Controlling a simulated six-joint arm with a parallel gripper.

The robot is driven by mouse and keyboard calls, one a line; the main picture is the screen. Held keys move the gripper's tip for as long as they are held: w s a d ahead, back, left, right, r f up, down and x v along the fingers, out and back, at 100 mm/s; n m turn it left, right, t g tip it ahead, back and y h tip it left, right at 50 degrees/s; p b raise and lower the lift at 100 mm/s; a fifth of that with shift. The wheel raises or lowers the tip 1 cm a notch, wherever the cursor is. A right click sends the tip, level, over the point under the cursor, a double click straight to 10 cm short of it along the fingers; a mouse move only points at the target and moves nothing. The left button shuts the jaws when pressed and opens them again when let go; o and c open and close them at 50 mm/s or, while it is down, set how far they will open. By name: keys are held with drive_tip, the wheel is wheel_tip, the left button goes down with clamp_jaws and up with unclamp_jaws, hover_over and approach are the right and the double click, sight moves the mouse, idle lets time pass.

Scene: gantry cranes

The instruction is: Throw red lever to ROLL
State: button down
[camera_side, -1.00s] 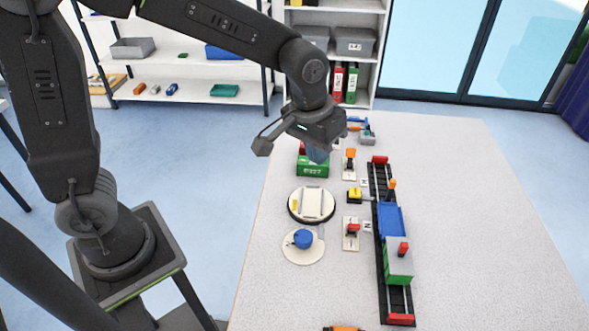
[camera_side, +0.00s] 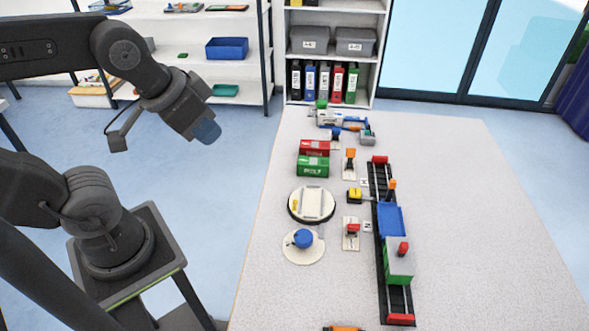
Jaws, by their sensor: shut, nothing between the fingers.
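The red lever (camera_side: 353,228) stands on a small pale base plate (camera_side: 350,243) on the table, just left of the track. A small marked tag (camera_side: 367,226) lies beside it; its lettering is too small to read surely, and I cannot tell the lever's setting. My gripper (camera_side: 207,131) is shut and empty. It is up in the air left of the table's left edge, far from the lever and touching nothing.
A black track (camera_side: 378,178) carries a blue wagon (camera_side: 391,220) and a green-and-white one (camera_side: 398,262). An orange lever (camera_side: 350,155), yellow block (camera_side: 354,195), round turntable (camera_side: 292,214), blue knob (camera_side: 303,238), red box (camera_side: 314,148) and green box (camera_side: 313,167) stand nearby. The table's right side is clear.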

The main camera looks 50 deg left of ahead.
drive_tip(key=shift+w, duration=0.1)
drive_tip(key=w+d+f+m+g+y, duration=0.3)
drive_tip(key=w+d+f+m+y, duration=0.4)
drive_tip(key=w+d+f+m, duration=0.55)
drive_tip(key=d+f+m+t+y, duration=0.1)
drive_tip(key=d+f+m+t, duration=0.1)
drive_tip(key=d+f+m, duration=0.2)
drive_tip(key=d+f+m+t+y, duration=0.1)
drive_tip(key=d+f+m+t, duration=0.1)
drive_tip(key=d+f+m, duration=0.3)
drive_tip(key=s+d+f+m+t, duration=0.1)
drive_tip(key=d+f+m+t, duration=0.2)
drive_tip(key=d+f+m, duration=0.1)
wheel_tip(320, 180, down, 3)
drive_tip(key=shift+d+r+m+y, duration=0.15)
drive_tip(key=shift+m+y, duration=0.25)
drive_tip(key=shift+m, duration=0.35)
